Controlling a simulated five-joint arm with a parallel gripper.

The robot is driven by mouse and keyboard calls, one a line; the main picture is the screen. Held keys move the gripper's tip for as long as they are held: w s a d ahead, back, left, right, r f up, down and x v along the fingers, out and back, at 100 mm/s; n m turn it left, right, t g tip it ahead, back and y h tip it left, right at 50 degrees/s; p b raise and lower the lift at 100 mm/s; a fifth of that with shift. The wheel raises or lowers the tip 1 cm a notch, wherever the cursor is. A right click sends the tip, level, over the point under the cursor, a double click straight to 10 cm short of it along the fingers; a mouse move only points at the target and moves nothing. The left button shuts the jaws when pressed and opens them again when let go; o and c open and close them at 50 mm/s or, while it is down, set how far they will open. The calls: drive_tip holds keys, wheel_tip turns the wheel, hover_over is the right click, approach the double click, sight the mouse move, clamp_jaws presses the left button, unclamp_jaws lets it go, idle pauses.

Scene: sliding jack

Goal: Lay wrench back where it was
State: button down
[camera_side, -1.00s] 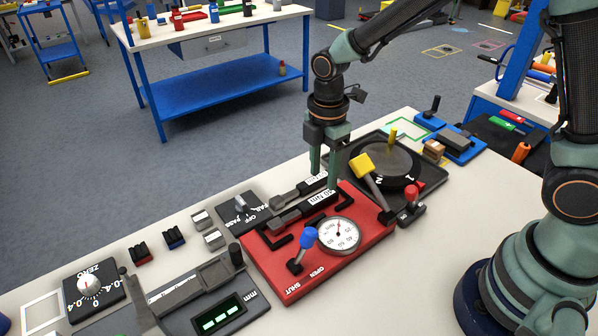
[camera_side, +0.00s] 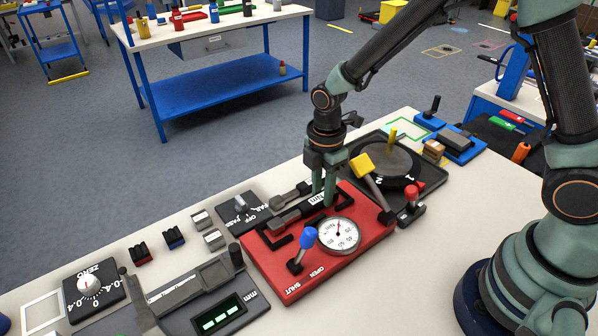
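A wrench (camera_side: 288,218) with a grey head end and a dark handle with a white "Nm" label lies along the back part of the red fixture (camera_side: 285,285). My gripper (camera_side: 323,198) points straight down over the handle. Its two fingers stand close together on either side of the handle and appear shut on it; the exact contact is too small to see. The fingers hide part of the label. A second grey tool (camera_side: 282,202) lies just behind the fixture, its right end partly hidden by my gripper.
The fixture carries a round dial (camera_side: 338,235), a blue-knobbed lever (camera_side: 308,238) and black brackets. A yellow-ended lever (camera_side: 362,164) and a dark turntable (camera_side: 385,165) stand close on the right. A caliper (camera_side: 190,285) lies front left. Bare bench shows at front right.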

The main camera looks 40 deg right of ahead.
drive_tip(key=shift+r, duration=2.55)
drive_tip(key=w+d+r, duration=0.5)
drive_tip(key=w+r, duration=0.7)
drive_tip(key=w, duration=0.1)
wheel_tip(320, 180, down, 20)
drive_tip(key=shift+w+r, duration=0.1)
drive_tip(key=shift+w, duration=0.05)
drive_tip(key=c, duration=0.6)
unclamp_jaws()
